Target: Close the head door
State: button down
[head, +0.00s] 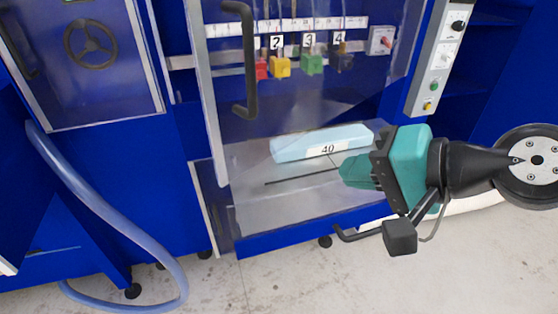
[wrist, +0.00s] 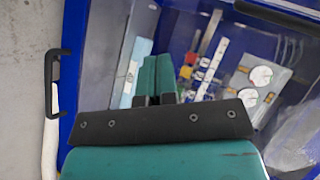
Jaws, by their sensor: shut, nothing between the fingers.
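A clear door panel with a silver left edge (head: 207,100) and a black upright handle (head: 244,60) stands in front of a blue cabinet bay. Its silver edge ends above the bay floor, apart from the lower frame, so it looks partly open; how far I cannot tell. My gripper (head: 350,170), with teal fingers, is shut and empty, right of and below the handle and in front of the foam block. In the wrist view my gripper (wrist: 156,75) points into the bay. Whether it touches the panel I cannot tell.
A pale blue foam block (head: 300,145) marked 40 lies on the bay floor. Coloured numbered tabs (head: 281,66) hang behind. A black bar handle (head: 352,234) sits low, near my wrist. A control strip (head: 437,60) stands right. A blue hose (head: 95,205) hangs left.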

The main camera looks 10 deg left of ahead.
notch_tip(320, 180, down, 2)
jog(key=w+a+m+t+b, duration=0.1)
jog(key=w+m+t, duration=0.1)
jog(key=m, duration=0.1)
jog(key=m+y+p, duration=0.1)
jog(key=p, duration=0.4)
send_near(267, 142)
jog(key=x, duration=0.7)
jog(key=shift+f, duration=0.15)
jog(key=shift+a+t, duration=0.1)
jog(key=shift+t, duration=0.2)
